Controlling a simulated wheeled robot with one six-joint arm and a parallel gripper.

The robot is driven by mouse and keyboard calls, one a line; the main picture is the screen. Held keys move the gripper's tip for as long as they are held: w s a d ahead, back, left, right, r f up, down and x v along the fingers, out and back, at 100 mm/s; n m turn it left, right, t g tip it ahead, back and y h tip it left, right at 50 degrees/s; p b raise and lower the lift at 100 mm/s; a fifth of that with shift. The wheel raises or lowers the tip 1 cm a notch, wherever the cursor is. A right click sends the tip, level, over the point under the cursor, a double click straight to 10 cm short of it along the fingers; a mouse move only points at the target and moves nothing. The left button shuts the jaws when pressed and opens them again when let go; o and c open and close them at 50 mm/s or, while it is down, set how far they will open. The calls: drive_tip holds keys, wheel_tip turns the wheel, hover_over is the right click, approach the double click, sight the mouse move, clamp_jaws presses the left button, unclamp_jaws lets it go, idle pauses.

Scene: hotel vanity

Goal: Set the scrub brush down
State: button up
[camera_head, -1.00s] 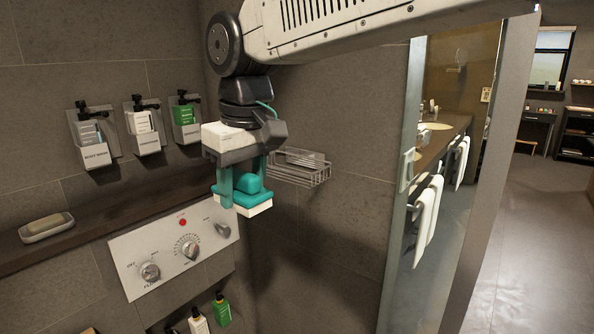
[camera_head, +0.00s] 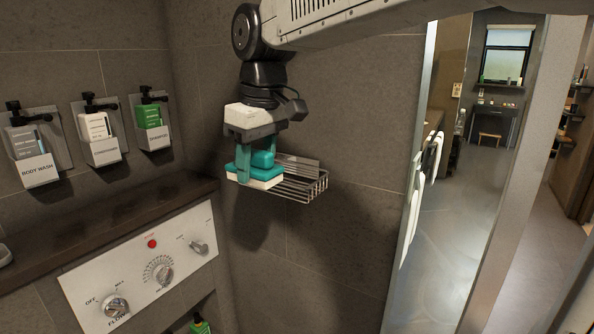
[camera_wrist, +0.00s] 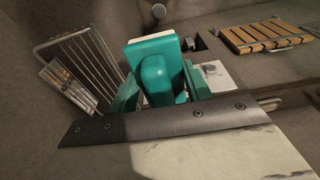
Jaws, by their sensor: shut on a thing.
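My gripper (camera_head: 257,160) is shut on the scrub brush (camera_head: 262,179), which has a teal top and handle and a pale lower part. The brush is held about level, in front of the left part of a wire basket (camera_head: 305,187) on the wall in the head view. In the wrist view the brush (camera_wrist: 154,76) sits between the teal fingers (camera_wrist: 160,90), and the wire basket (camera_wrist: 88,55) is to the left, apart from it. The head view does not clearly show whether brush and basket touch.
A dark ledge (camera_head: 110,214) runs left of the gripper, above a white control panel (camera_head: 145,275) with knobs. Three dispensers hang on the wall, the green one (camera_head: 150,120) closest. A mirror or glass edge (camera_head: 412,190) stands to the right. A slatted wooden seat (camera_wrist: 262,36) shows in the wrist view.

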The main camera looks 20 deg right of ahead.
drive_tip(key=w+d+f, duration=0.1)
drive_tip(key=w+d, duration=0.1)
drive_tip(key=d, duration=0.1)
drive_tip(key=w+d+f, duration=0.1)
drive_tip(key=w+d, duration=0.2)
drive_tip(key=d, duration=0.1)
drive_tip(key=w+d, duration=0.2)
drive_tip(key=d, duration=0.1)
drive_tip(key=shift+w+d+f, duration=0.25)
drive_tip(key=shift+w+f, duration=0.1)
drive_tip(key=shift+f, duration=0.05)
wheel_tip(320, 180, down, 4)
drive_tip(key=shift+r, duration=0.25)
drive_tip(key=shift+w+d+f, duration=0.15)
drive_tip(key=shift+d+f, duration=0.05)
drive_tip(key=shift+f, duration=0.2)
drive_tip(key=shift+f, duration=0.1)
drive_tip(key=shift+f, duration=0.1)
drive_tip(key=o, duration=0.7)
drive_tip(key=shift+c, duration=0.2)
